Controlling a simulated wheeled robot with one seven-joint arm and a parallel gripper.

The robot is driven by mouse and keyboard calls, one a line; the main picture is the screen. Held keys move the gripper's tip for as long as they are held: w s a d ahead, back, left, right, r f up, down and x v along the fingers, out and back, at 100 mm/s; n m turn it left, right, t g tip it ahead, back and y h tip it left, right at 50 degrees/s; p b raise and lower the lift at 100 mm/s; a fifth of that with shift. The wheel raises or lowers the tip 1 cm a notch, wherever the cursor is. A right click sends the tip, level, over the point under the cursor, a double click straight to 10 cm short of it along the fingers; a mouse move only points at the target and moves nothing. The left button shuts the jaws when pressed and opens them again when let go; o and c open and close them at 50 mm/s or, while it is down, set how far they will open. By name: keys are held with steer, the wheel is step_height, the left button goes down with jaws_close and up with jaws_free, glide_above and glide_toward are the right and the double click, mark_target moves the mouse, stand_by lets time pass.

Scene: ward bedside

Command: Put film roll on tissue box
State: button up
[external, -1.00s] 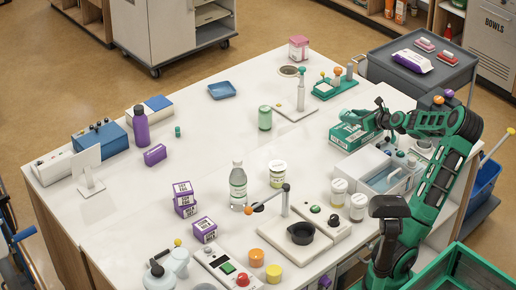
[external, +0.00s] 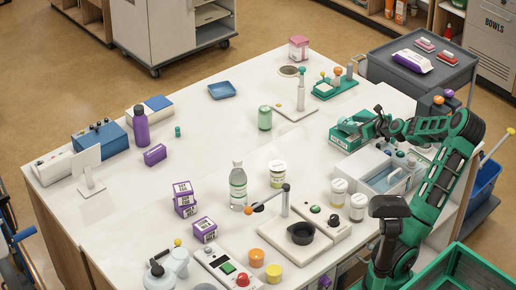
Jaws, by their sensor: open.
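A green box with white lettering (external: 345,138), which looks like the tissue box, sits at the right side of the white table. My gripper (external: 374,127) is open at the right end of this box, low and close to it. I cannot tell whether it touches the box, and part of the box's right end is hidden behind it. I cannot identify the film roll for certain. A small teal cylinder (external: 177,131) stands alone at the left of the table, far from my gripper. Nothing clearly shows between the fingers.
A pale tray unit (external: 379,178) stands just below my gripper. A green rack with knobs (external: 335,86) and a green can (external: 265,118) are nearby. Jars (external: 339,192), a clear bottle (external: 238,186) and purple boxes (external: 204,230) stand nearer the front.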

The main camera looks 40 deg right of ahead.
steer(key=v, duration=1.2)
stand_by(0.3)
steer(key=s+a+r+n+g+y, duration=0.15)
steer(key=a+n+g, duration=0.25)
steer(key=a+n, duration=0.55)
steer(key=a+r+n+g+h, duration=0.1)
steer(key=a+r+n+g, duration=0.15)
steer(key=a+n, duration=0.65)
steer(key=s+a+f+n+g, duration=0.2)
steer(key=s+a+f+n, duration=0.1)
steer(key=s, duration=0.6)
steer(key=s+a+f+n+g, duration=0.2)
steer(key=s+a+f+n, duration=0.1)
steer(key=s, duration=0.6)
steer(key=s+a+f+n+g, duration=0.2)
steer(key=s+n, duration=0.3)
steer(key=s, duration=0.5)
steer(key=shift+a+f+g, duration=0.4)
steer(key=shift+a+g, duration=0.15)
steer(key=shift+a, duration=0.05)
